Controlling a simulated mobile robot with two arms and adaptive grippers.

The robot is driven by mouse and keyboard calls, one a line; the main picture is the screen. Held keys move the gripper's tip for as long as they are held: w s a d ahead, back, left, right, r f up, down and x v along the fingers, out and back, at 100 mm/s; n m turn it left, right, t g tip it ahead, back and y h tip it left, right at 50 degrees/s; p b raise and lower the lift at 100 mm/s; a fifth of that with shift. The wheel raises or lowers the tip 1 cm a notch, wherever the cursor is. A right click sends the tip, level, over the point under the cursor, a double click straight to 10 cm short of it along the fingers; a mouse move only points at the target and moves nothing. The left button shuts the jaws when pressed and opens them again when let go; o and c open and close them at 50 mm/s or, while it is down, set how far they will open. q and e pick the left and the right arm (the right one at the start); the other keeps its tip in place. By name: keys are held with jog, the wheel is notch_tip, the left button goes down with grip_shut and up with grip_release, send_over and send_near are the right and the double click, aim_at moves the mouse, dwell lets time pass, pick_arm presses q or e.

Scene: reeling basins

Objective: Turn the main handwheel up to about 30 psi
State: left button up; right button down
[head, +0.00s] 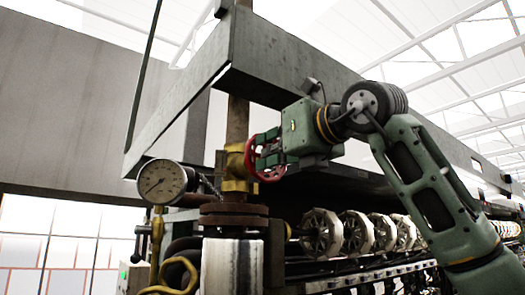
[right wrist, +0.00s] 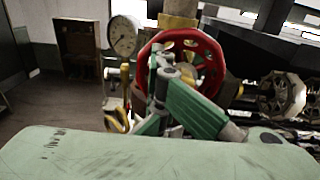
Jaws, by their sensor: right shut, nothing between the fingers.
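The red handwheel (head: 250,158) sits on a brass valve (head: 234,170) on the vertical pipe. In the right wrist view the handwheel (right wrist: 212,55) fills the upper middle, with spokes and openings. My right gripper (head: 278,148) is at the wheel's near face, its green fingers shut with nothing between them. In the right wrist view the fingers (right wrist: 163,72) overlap the wheel; whether they touch it or reach between its spokes I cannot tell. The round pressure gauge (head: 163,182) is left of the valve; its needle points to the lower left, and its numbers are too small to read. My left gripper is not in view.
A grey metal beam (head: 290,62) runs above my right arm. A row of pale octagonal reels (head: 322,234) lies below it to the right. A rusty flange (head: 232,214) and yellow pipework (head: 176,280) are under the valve. A brown cabinet (right wrist: 78,48) stands farther back.

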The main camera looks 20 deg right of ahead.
jog(key=shift+w+d+r+h, duration=0.2)
jog(key=shift+d+h, duration=0.1)
jog(key=shift+d, duration=0.3)
jog(key=shift+s+d+f+n+p, duration=0.15)
jog(key=shift+n+p, duration=1.15)
jog(key=shift+n, duration=3.45)
jog(key=shift+d+n+p, duration=0.3)
jog(key=shift+n+p, duration=1.05)
jog(key=shift+n, duration=3.45)
jog(key=shift+s+d+f+n+p, duration=0.15)
jog(key=shift+n+p, duration=1.15)
jog(key=shift+n, duration=3.45)
